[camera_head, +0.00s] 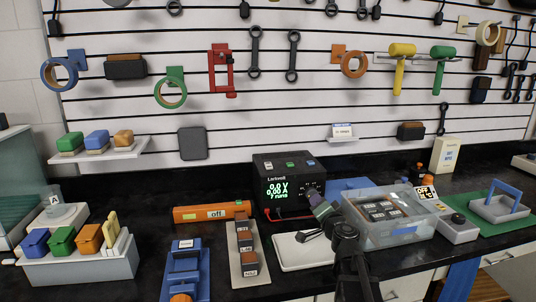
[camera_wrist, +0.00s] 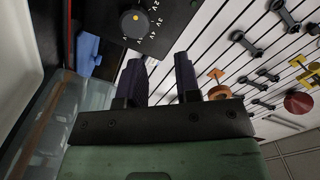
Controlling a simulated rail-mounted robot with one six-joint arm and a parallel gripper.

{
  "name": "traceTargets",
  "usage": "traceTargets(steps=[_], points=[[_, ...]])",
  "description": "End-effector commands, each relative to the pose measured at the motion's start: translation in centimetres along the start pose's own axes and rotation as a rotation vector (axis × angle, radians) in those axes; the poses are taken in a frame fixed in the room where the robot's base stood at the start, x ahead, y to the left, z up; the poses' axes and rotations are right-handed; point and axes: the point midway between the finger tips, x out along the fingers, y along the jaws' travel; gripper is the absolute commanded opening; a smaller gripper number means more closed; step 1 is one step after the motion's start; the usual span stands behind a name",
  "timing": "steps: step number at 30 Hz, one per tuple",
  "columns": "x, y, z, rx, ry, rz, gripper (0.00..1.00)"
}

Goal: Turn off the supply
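The supply is a black box (camera_head: 290,178) marked Larkwell, standing on the dark bench against the slatted wall. Its front display (camera_head: 278,190) is lit with green digits and a line reading "7 runs". Small coloured labels or buttons sit on its top; their details are too small to read. My gripper (camera_head: 315,199) is just in front of the supply's lower right side. In the wrist view, the two dark fingers of my gripper (camera_wrist: 160,78) are apart with nothing between them.
An orange bar marked "off" (camera_head: 212,212) lies left of the supply. A holder with brown blocks (camera_head: 233,268) and a white tray (camera_head: 302,254) lie in front. A clear bin (camera_head: 410,234) stands close on the right, also in the wrist view (camera_wrist: 92,108).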

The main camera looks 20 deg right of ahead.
Motion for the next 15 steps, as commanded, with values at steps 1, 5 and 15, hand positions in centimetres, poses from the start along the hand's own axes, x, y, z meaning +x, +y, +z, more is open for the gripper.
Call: traceTargets(steps=[1, 5, 15], points=[[0.7, -3.8, -2.1, 0.000, -0.011, -0.009, 0.23], [4.2, -10.4, -4.5, -0.043, -0.060, -0.030, 0.03], [14.7, -26.0, -4.8, -0.593, -0.437, -0.156, 0.00]])
